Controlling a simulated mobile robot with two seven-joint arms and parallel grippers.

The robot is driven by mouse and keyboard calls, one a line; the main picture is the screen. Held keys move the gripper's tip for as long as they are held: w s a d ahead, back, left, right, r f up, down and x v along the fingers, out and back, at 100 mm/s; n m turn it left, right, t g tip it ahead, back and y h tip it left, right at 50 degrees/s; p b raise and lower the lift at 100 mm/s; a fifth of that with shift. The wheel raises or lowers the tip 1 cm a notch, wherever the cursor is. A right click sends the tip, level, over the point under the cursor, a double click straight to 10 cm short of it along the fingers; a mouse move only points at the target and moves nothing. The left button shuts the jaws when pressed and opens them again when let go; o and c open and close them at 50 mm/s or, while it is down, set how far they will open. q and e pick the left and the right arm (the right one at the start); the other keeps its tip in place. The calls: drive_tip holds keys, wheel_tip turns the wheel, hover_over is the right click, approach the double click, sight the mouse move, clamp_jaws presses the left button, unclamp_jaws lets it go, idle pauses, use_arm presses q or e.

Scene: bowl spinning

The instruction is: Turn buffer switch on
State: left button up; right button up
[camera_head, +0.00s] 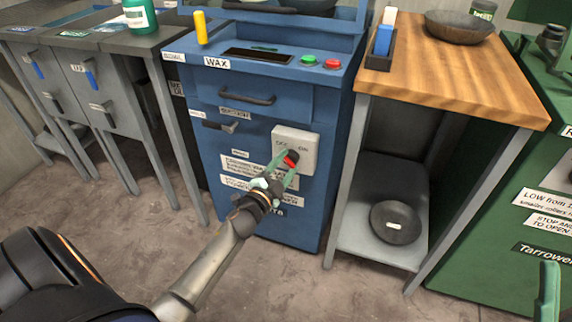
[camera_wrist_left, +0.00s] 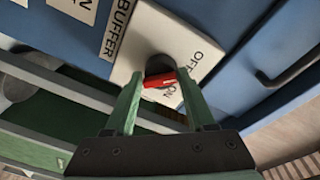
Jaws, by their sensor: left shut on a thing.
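The buffer switch is a white box (camera_head: 306,139) on the front of the blue machine, marked OFF and ON. Its knob (camera_head: 291,159) is dark and round with a red bar across it. The wrist view shows the white plate (camera_wrist_left: 147,35) and the red bar (camera_wrist_left: 158,80) between my fingers. I cannot tell which mark the bar points to. My left gripper (camera_head: 281,167) has its green fingers shut on the knob; they hide part of it. Only one green finger of my right gripper (camera_head: 548,290) shows at the lower right edge.
The blue machine (camera_head: 212,133) has a drawer handle (camera_head: 247,98) above the switch, and green and red buttons on top. Grey cabinets (camera_head: 105,82) stand left. Floor in front is clear.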

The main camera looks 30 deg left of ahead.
use_arm(q)
clamp_jaws()
drive_tip(key=shift+r, duration=0.1)
